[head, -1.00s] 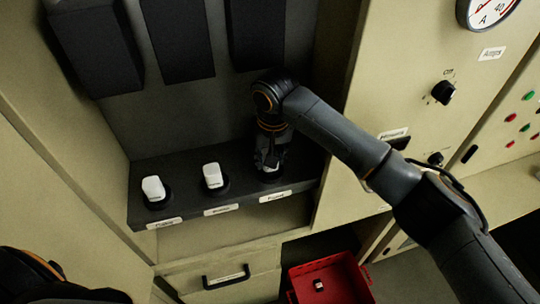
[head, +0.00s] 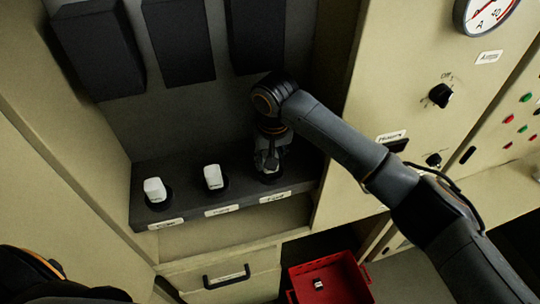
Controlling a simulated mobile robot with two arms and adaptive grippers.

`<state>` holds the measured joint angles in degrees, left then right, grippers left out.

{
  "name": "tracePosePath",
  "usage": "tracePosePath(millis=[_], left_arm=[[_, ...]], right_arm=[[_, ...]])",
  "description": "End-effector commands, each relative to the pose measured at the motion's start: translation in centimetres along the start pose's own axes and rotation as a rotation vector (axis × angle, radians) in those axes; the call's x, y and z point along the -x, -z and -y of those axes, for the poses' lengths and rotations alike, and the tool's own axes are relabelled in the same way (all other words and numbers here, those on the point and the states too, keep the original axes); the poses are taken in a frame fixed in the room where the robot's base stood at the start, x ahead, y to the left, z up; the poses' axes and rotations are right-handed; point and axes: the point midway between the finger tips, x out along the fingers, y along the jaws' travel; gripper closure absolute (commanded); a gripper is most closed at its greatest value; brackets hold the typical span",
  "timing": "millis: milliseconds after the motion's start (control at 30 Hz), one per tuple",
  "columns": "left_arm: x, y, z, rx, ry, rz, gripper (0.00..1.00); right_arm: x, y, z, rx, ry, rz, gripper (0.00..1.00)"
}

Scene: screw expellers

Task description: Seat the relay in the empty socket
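A dark shelf (head: 240,200) carries a row of three round black sockets. White relays stand upright in the left socket (head: 155,190) and the middle socket (head: 213,177). My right gripper (head: 269,166) points down at the third socket (head: 268,177), at the right end of the row. The fingers hide most of that socket; I cannot tell whether a relay is between them or whether they are open or shut. Part of my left arm shows at the lower left, but its gripper is out of view.
A red bin (head: 350,268) stands below right with a small white-and-dark piece (head: 318,284) in it. Tall black boxes (head: 178,45) hang above the shelf. A panel with a knob (head: 440,95) and gauge is at right. A drawer (head: 225,275) is below.

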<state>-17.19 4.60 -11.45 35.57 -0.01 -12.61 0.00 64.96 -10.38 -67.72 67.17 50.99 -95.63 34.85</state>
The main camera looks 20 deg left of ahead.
Motion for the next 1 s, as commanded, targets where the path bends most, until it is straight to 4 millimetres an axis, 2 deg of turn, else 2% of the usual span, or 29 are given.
tracePosePath(millis=[567,1000], left_arm=[[0.1,0.0,0.0,0.000,0.000,0.000,0.38],[1.1,0.1,0.0,0.000,0.000,0.000,0.38]], right_arm=[[0.0,0.0,0.0,0.001,0.000,-0.001,0.95],[0.1,0.0,0.1,0.001,0.001,0.000,0.95]])
